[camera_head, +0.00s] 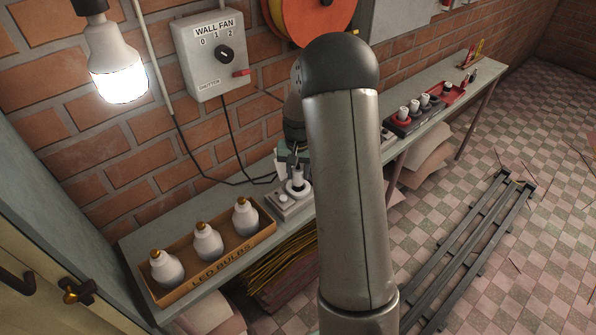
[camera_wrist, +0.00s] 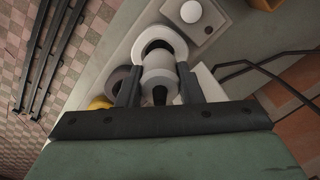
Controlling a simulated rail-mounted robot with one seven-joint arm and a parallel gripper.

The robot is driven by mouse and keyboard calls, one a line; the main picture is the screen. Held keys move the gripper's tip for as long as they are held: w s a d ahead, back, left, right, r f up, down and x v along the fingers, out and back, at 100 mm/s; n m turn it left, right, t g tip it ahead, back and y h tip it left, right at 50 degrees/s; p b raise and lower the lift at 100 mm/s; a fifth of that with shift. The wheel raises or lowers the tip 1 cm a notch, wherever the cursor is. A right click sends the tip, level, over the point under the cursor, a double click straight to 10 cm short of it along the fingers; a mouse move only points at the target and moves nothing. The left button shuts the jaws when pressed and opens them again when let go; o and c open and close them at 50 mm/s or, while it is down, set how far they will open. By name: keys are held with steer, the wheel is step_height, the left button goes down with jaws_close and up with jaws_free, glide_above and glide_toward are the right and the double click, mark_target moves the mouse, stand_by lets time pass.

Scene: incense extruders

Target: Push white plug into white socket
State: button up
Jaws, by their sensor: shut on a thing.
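The white plug (camera_wrist: 158,60) is between the two dark fingers of my gripper (camera_wrist: 158,76) in the wrist view. My gripper is shut on it. The white socket (camera_wrist: 152,34) shows as a round rim just past the plug's far end. In the head view, the plug (camera_head: 297,174) is upright over the socket (camera_head: 298,188) on the bench, below my gripper (camera_head: 291,152). The plug overlaps the socket's opening in both views. I cannot tell how deep it sits, or whether it touches the rim.
The socket's grey base plate (camera_wrist: 222,22) carries a round white knob (camera_wrist: 191,12). An LED bulb box (camera_head: 215,262) with three bulbs stands to the left on the bench. Black cables (camera_head: 222,135) run down the brick wall behind. Red and white plugs (camera_head: 414,106) stand farther right.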

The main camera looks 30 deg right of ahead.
mark_target(298, 178)
steer(key=shift+f+b, duration=1.1)
steer(key=shift+f, duration=0.4)
steer(key=o, duration=1.1)
steer(key=shift+c, duration=0.2)
steer(key=shift+r, duration=0.1)
